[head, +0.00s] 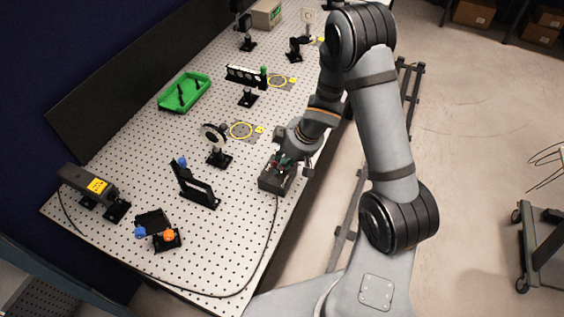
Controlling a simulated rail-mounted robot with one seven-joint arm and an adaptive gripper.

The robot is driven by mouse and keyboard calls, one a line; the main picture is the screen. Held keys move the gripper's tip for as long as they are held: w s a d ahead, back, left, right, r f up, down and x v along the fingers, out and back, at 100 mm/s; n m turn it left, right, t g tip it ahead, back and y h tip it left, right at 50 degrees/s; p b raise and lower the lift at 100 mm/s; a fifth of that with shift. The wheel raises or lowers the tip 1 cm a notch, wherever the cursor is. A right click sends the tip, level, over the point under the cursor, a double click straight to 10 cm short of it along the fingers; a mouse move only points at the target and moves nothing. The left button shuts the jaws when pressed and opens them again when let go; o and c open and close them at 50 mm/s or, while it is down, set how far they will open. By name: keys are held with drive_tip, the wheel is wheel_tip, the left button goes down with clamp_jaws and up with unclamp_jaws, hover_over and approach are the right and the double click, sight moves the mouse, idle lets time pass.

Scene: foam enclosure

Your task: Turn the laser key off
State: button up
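A dark control box (271,183) sits near the right edge of the perforated optical table (140,262). A cable runs from it around the table's front to the dark laser unit (88,184) with a yellow label at the left. My gripper (281,166) is at the top of the control box and covers part of it. Small red and green spots show there. I cannot make out the key or how it is turned. The fingertips are too small and overlapped to tell whether they are open, shut or touching the box.
Black optic mounts stand close by: a round one (214,140), an angled frame (196,187), and one with blue and orange knobs (158,230). A green tray (184,93) lies farther back. Yellow rings (241,130) mark the table. Open floor lies to the right.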

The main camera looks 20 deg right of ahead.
clamp_jaws()
drive_tip(key=shift+r+n+p, duration=0.3)
drive_tip(key=shift+n+p, duration=0.1)
drive_tip(key=shift+p, duration=0.6)
drive_tip(key=shift+w+f+n+g+y+p, duration=0.15)
drive_tip(key=shift+f+n+g+y+p, duration=0.15)
drive_tip(key=shift+n+p, duration=0.4)
drive_tip(key=shift+o, duration=1.7)
unclamp_jaws()
drive_tip(key=shift+r, duration=0.1)
